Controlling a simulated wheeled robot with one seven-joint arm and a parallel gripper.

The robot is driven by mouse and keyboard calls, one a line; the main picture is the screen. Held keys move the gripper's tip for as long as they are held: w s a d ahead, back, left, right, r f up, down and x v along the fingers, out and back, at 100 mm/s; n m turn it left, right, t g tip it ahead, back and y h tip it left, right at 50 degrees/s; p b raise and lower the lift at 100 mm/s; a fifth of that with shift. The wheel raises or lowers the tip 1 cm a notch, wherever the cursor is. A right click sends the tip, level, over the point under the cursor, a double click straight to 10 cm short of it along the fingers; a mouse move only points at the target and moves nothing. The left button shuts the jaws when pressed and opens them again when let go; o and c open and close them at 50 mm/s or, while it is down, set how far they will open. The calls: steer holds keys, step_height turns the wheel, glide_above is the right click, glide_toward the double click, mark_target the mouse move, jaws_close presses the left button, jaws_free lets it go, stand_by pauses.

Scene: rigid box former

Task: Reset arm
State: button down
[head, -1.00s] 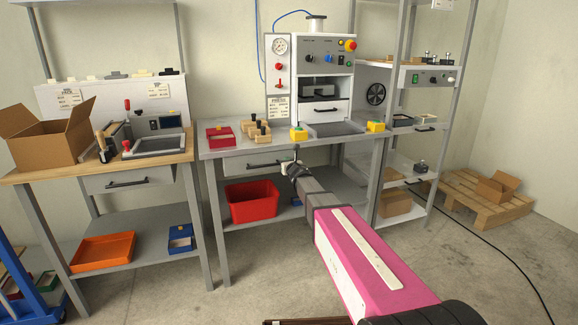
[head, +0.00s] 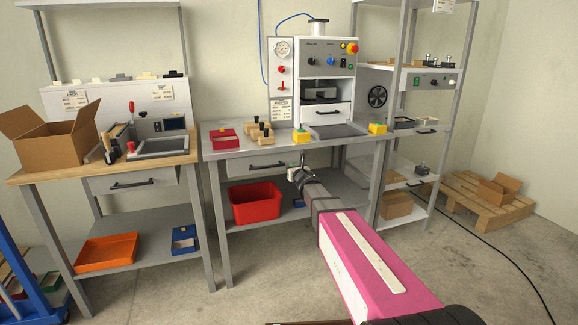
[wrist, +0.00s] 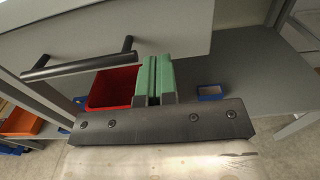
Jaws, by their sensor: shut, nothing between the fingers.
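My gripper (head: 296,173) is at the end of my outstretched pink arm, in front of the middle workbench and below its top. In the wrist view its two green fingers (wrist: 153,78) are together, with nothing held between them. They point toward the space under the drawer (wrist: 120,25), with the red bin (wrist: 112,88) beyond and below. The drawer's dark bar handle (wrist: 80,65) is to the left of the fingers. I cannot tell exactly how far the fingertips are from the drawer front.
The middle workbench (head: 225,152) holds a press (head: 328,75) and a red tray (head: 224,139). The red bin (head: 254,202) stands on its lower shelf. A left bench (head: 45,172) carries an open cardboard box (head: 58,140). Shelving (head: 440,150) and a pallet (head: 510,212) are right.

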steer(key=v, duration=0.8)
steer(key=s+d+f+m+g+h, duration=0.45)
steer(key=s+f+m, duration=0.2)
steer(key=m, duration=0.55)
steer(key=s+d+f+m+g+h, duration=0.35)
steer(key=s+d+f+m, duration=0.3)
steer(key=m, duration=0.45)
steer(key=s+f+m+g+y, duration=0.1)
steer(key=s+f+m+g, duration=0.1)
steer(key=s+m, duration=0.3)
steer(key=s+f+m+g+y, duration=0.1)
steer(key=s+f+m+g, duration=0.2)
steer(key=s, duration=0.4)
steer(key=s+a+f+m+g+y, duration=0.1)
steer(key=s+f+m+g, duration=0.1)
steer(key=s+m+g, duration=0.2)
steer(key=s+m, duration=0.2)
steer(key=m, duration=0.2)
steer(key=shift+s+f, duration=0.2)
steer(key=shift+s, duration=0.1)
